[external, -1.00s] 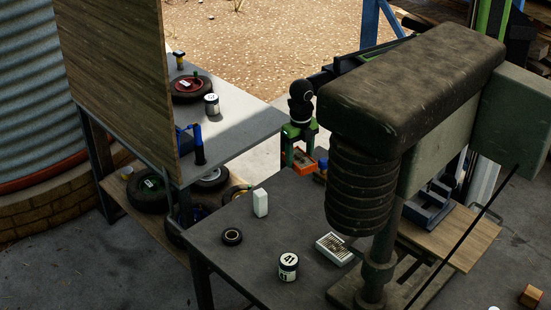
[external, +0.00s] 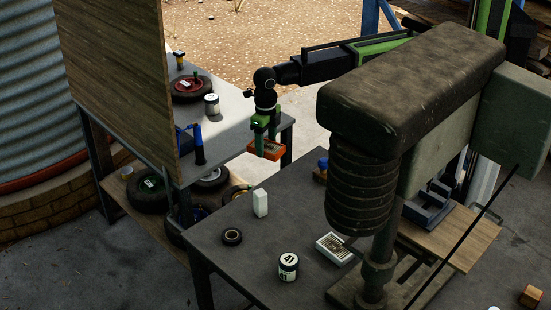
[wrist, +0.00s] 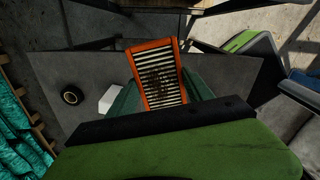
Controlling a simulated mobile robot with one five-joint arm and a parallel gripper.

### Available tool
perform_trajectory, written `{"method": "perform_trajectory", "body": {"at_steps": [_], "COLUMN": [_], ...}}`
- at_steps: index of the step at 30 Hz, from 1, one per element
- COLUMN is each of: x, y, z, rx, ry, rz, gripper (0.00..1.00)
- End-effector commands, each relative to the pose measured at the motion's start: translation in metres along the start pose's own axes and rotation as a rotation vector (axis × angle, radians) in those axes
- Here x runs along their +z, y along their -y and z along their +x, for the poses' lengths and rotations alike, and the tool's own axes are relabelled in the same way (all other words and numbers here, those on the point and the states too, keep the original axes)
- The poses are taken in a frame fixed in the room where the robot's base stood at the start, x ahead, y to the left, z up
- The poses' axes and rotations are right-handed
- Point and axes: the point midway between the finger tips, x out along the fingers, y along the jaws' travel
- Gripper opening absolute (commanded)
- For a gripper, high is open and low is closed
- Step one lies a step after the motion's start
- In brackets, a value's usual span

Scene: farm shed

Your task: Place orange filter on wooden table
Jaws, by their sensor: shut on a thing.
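My gripper (external: 266,139) is shut on the orange filter (external: 265,151), an orange frame with pale pleats. It holds the filter in the air near the right end of the grey back table (external: 235,150). In the wrist view the filter (wrist: 167,44) sits between my green fingers, slightly tilted, with dark stains in its middle. A wood-topped surface (external: 480,232) shows at the right, partly hidden behind the large dark machine. I cannot tell whether it is the wooden table.
The dark front table (external: 215,255) carries a white block (external: 260,203), a small tire (external: 232,237), a jar (external: 288,267) and a white-framed filter (external: 335,249). The machine (external: 362,190) stands at its right. The back table holds a tire (external: 205,87), a can (external: 212,105) and a blue vise (external: 198,145).

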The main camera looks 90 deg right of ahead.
Motion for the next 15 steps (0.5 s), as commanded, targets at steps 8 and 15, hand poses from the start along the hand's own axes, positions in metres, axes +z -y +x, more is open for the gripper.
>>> {"method": "perform_trajectory", "body": {"at_steps": [8, 15], "x": [0.143, 0.218], "y": [0.058, 0.132], "z": [-0.03, -0.045], "rx": [0.0, 0.0], "ry": [0.0, 0.0], "rz": [0.08, 0.225], "gripper": [0.18, 0.18]}}
